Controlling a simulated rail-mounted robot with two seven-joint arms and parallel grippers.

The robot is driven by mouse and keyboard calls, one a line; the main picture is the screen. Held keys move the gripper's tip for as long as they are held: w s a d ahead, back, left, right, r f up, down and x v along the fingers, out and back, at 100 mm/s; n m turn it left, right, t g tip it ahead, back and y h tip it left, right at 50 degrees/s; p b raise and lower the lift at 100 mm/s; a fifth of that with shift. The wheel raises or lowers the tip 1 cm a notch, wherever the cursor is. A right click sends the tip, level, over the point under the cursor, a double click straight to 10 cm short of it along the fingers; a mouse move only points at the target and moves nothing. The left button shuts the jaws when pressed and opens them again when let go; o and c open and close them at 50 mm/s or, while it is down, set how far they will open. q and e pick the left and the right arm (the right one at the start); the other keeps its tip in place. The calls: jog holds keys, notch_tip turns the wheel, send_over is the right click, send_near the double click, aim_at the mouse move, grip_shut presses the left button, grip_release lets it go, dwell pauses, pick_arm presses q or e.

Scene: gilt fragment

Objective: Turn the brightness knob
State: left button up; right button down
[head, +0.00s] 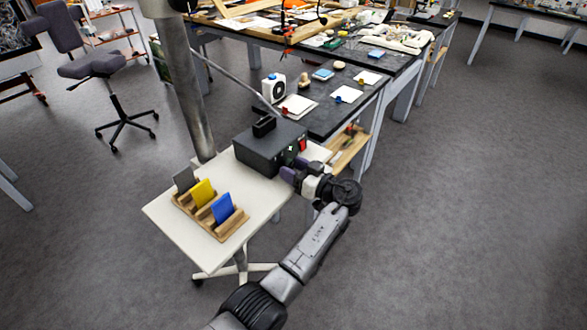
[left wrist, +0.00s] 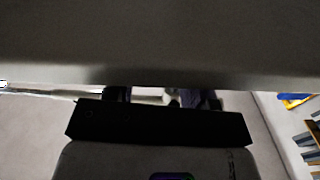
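A dark grey box (head: 268,150) stands on the white table, with a red part (head: 303,145) and small light marks on its right-hand face. I cannot make out the brightness knob itself; my gripper is close to the lower part of that face. My left gripper (head: 289,175) is at the box's lower right corner, with purple parts showing. In the left wrist view a big grey surface fills the top, very near. The two fingers (left wrist: 162,96) show apart there, partly hidden, with a light gap between them. Contact with the box cannot be told. My right gripper is not in view.
A wooden rack (head: 232,226) with grey, yellow and blue cards stands on the white table (head: 170,222), left of the box. A black workbench (head: 330,113) with a white device, cards and small objects stands behind. The floor to the right is clear.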

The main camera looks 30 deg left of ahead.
pick_arm(q)
jog(key=shift+o, duration=1.1)
jog(key=v, duration=1.3)
jog(key=shift+d, duration=0.4)
